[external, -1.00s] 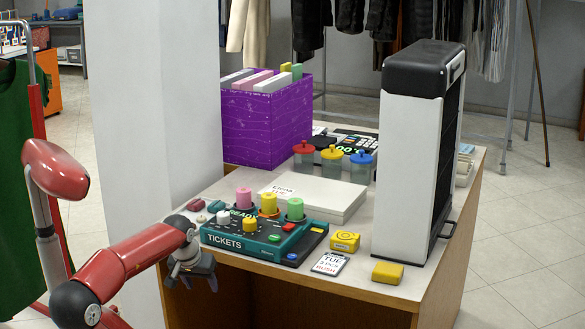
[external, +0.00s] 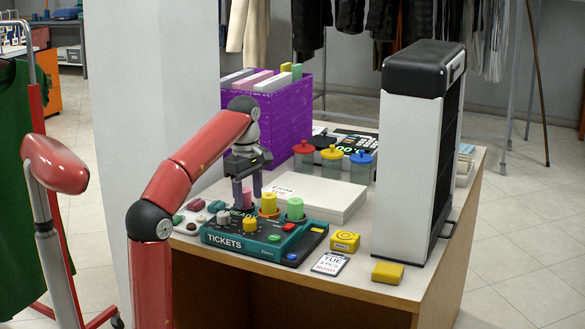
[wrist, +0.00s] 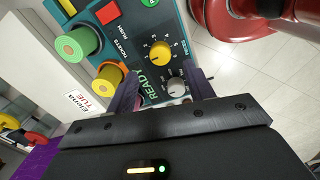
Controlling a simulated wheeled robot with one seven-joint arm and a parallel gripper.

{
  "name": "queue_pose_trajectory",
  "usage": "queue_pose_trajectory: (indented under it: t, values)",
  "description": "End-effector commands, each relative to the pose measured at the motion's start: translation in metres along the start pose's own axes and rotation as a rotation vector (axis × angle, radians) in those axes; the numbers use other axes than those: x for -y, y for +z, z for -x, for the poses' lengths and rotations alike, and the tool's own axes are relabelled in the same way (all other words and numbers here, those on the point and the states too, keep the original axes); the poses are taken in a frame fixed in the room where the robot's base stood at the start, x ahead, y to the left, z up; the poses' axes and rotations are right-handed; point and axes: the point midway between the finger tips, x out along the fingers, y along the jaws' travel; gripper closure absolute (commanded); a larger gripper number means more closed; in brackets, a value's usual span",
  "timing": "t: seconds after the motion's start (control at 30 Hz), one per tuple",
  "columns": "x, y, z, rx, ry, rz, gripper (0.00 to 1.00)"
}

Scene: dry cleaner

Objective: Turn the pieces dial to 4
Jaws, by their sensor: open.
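The teal ticket machine (external: 262,243) sits at the table's front, marked TICKETS. The pieces dial (wrist: 160,52) is a yellow knob on its top, ringed by small marks; it is also in the external view (external: 250,225). I cannot read its setting. A pale grey knob (wrist: 177,87) is beside it. My gripper (external: 247,192) is open above the back left of the machine, fingers pointing down near the pink roll (external: 247,198). In the wrist view my gripper (wrist: 163,80) has its fingers apart, the grey knob between them in the picture and the dial beyond. No contact with the dial shows.
Yellow (external: 269,203) and green (external: 295,209) rolls stand up behind the dial. A card (external: 330,263) reading TUE, 4 PCS, RUSH lies right of the machine. A white box (external: 318,196), a purple bin (external: 290,125) and a tall white unit (external: 408,165) stand around.

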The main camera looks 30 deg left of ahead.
Motion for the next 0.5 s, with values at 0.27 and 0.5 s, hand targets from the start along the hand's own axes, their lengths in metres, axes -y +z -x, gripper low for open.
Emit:
queue_pose_trajectory:
  t: [0.27,0.5]
  values:
    - [0.002,-0.001,-0.048,-0.001,-0.001,0.001,0.47]
    - [0.001,-0.001,-0.067,-0.002,0.001,0.001,0.47]
